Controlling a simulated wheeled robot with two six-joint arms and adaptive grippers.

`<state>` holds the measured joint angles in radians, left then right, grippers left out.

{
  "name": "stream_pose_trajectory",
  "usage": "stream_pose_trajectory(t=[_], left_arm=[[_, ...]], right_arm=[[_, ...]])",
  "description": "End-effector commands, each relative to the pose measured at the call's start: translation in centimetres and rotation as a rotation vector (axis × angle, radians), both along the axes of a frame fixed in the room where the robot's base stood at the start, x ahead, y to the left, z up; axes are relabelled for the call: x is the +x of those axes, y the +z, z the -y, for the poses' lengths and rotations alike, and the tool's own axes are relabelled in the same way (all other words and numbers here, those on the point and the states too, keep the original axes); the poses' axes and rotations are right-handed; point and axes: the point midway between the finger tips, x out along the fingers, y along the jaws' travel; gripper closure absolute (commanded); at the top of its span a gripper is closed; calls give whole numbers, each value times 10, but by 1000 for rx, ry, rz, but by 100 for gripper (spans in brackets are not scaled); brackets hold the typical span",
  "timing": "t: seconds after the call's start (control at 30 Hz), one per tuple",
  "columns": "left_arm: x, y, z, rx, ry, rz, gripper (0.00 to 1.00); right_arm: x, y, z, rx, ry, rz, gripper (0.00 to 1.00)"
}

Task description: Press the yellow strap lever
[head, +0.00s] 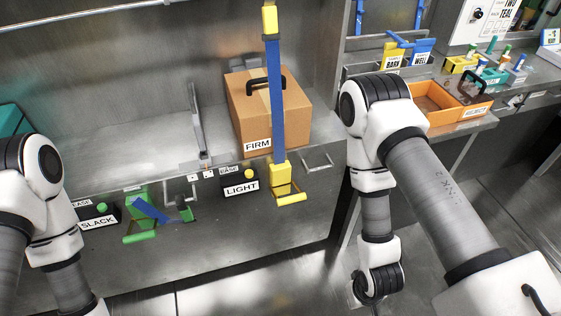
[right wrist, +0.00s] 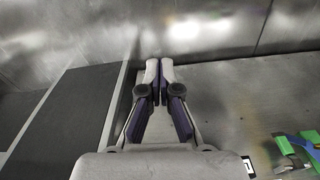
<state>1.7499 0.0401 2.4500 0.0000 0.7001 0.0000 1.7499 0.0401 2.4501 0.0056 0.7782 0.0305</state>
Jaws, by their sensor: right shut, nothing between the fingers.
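The yellow strap lever (head: 287,192) is on the front edge of the metal bench, at the lower end of a blue strap (head: 276,95). The strap runs upright in front of a cardboard box (head: 300,108) marked FIRM. My right gripper (right wrist: 160,65) is shut and empty in the right wrist view. In the head view my right arm hangs to the right of the lever, its gripper not visible. The lever is not recognisable in the right wrist view. My left arm enters at the left, its gripper out of view.
A green lever (head: 139,238) with a blue strap end sits left of the yellow one. Button boxes labelled SLACK (head: 98,223) and LIGHT (head: 241,187) are on the edge. An orange bin (head: 432,103) stands at the right. The floor before the bench is clear.

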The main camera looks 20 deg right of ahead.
Motion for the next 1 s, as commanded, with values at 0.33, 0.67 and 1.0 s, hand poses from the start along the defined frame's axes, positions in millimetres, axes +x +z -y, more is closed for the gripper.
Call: stream_pose_trajectory(t=[0.33,0.67,1.0], left_arm=[[0,-79,0,0,0,-1,58],[0,-157,0,0,0,0,58],[0,-155,0,0,0,0,58]], right_arm=[[182,30,-13,-36,-48,832,100],[255,79,-56,-28,89,1229,100],[257,88,-57,-29,91,1243,100]])
